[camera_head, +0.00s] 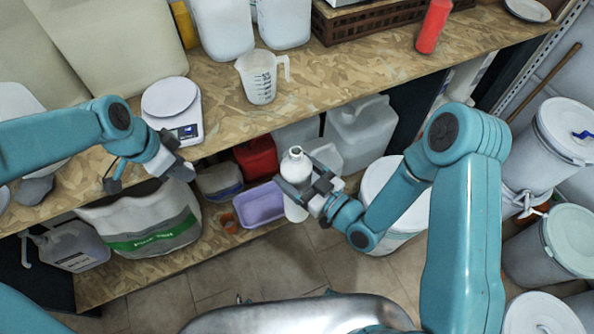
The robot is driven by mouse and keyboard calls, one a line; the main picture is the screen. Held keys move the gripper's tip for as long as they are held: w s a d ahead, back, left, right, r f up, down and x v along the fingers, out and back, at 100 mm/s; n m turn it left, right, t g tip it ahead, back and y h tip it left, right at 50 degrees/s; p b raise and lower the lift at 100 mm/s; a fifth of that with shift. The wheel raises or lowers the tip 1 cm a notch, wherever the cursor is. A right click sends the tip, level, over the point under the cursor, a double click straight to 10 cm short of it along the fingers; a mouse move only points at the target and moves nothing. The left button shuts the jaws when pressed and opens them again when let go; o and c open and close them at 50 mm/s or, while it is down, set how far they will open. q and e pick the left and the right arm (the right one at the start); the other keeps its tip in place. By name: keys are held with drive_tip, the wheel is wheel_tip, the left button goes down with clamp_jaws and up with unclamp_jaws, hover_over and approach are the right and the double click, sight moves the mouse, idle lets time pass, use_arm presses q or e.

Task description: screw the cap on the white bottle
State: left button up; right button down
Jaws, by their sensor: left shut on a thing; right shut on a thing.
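The white bottle (296,166) is held upright in front of the shelf bench, with its narrow, uncapped mouth facing up. My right gripper (303,191) is shut around the bottle's body, and its fingers hide part of it. My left gripper (181,170) is to the left of the bottle and well apart from it, just off the bench's front edge. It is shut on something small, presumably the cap. The cap itself is hidden between the dark fingers and cannot be made out.
The wooden bench (330,85) carries a kitchen scale (172,105), a measuring jug (259,78) and a red bottle (433,27). A purple basin (261,205) and a large white sack (145,222) are on the lower shelf. White drums (570,130) stand at right.

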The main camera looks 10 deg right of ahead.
use_arm(q)
drive_tip(key=w+d+r+m+g, duration=0.1)
drive_tip(key=d+r+m, duration=0.2)
drive_tip(key=d+m, duration=0.15)
drive_tip(key=m+g, duration=0.3)
drive_tip(key=m, duration=0.6)
approach(301, 158)
drive_tip(key=shift+d+r+n, duration=0.25)
drive_tip(key=shift+d+r, duration=0.05)
drive_tip(key=shift+s+d+r, duration=0.1)
drive_tip(key=shift+s+d, duration=0.1)
drive_tip(key=shift+s, duration=0.05)
drive_tip(key=shift+f, duration=2.05)
drive_tip(key=shift+w, duration=0.1)
drive_tip(key=shift+f, duration=0.85)
